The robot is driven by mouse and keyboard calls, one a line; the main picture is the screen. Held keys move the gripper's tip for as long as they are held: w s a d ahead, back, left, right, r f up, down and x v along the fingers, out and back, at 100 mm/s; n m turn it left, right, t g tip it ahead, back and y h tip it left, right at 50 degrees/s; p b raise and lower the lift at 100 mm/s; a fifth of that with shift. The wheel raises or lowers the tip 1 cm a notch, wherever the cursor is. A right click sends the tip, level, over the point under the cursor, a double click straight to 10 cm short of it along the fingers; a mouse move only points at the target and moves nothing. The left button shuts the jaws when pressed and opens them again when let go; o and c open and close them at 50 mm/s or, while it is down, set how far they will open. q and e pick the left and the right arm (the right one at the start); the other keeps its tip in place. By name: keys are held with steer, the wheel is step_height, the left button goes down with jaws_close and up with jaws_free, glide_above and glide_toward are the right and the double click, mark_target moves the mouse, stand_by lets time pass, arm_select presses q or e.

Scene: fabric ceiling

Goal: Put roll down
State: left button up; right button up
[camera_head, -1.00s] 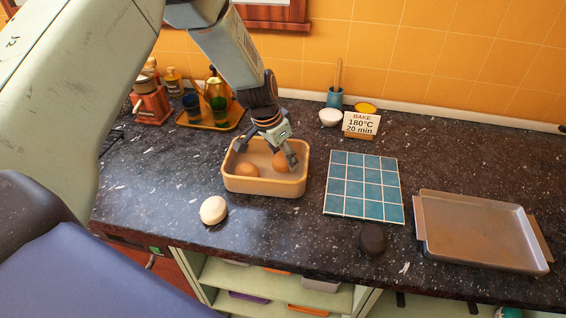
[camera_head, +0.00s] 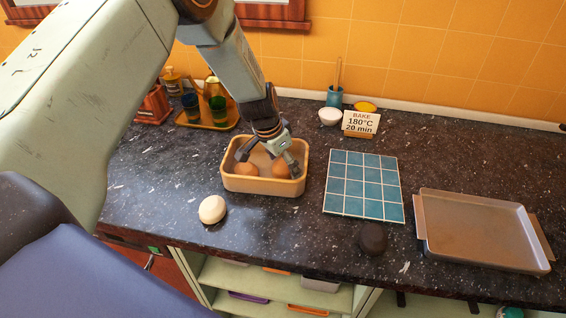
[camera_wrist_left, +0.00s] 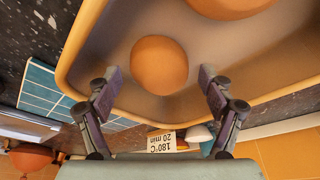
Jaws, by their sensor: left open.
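My left gripper (camera_head: 268,160) is open and reaches down into a cream-coloured rectangular tub (camera_head: 264,187) on the counter. A round brown roll (camera_head: 281,170) lies in the tub's right half, and in the left wrist view this roll (camera_wrist_left: 159,65) shows between the spread fingers, with a gap on both sides. A second brown roll (camera_head: 246,170) lies in the tub's left half; it is cut by the top edge of the left wrist view (camera_wrist_left: 230,6). A white roll (camera_head: 212,209) and a dark roll (camera_head: 373,238) lie on the counter. My right gripper is not in view.
A blue tiled board (camera_head: 363,186) lies right of the tub, and a metal baking tray (camera_head: 480,230) farther right. A bake sign (camera_head: 360,123), white bowl (camera_head: 329,116) and blue pot (camera_head: 335,97) stand behind. A wooden tray with cups (camera_head: 208,122) is at back left.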

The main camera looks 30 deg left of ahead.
arm_select(q)
steer(key=shift+s+a+r, duration=0.1)
steer(key=shift+a+r, duration=0.05)
steer(key=shift+r, duration=0.35)
steer(key=p+v, duration=0.1)
steer(key=v, duration=1)
steer(key=shift+p, duration=0.4)
steer(key=shift+s+r, duration=0.1)
